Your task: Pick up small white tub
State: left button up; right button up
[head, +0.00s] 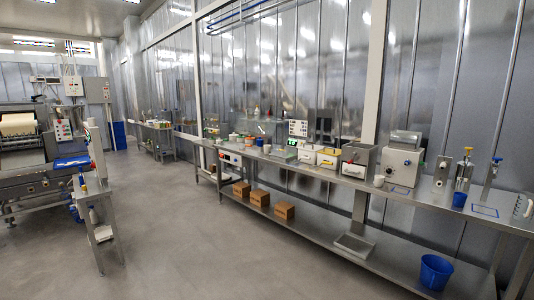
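A small white tub-like container (379,181) stands on the long steel bench (330,172), just left of a grey boxy machine (403,163). Another small white container (267,149) stands farther back on the same bench. Both are tiny at this distance, and I cannot tell for sure which is the small white tub. Neither of my grippers shows in the head view.
Cardboard boxes (284,210) and a blue bucket (435,271) sit on the lower shelf. A narrow steel stand (100,212) is at left. The grey floor (190,240) between is clear.

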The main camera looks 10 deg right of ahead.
aim_at(267, 149)
jog(key=z, duration=0.5)
jog(key=i, duration=5.05)
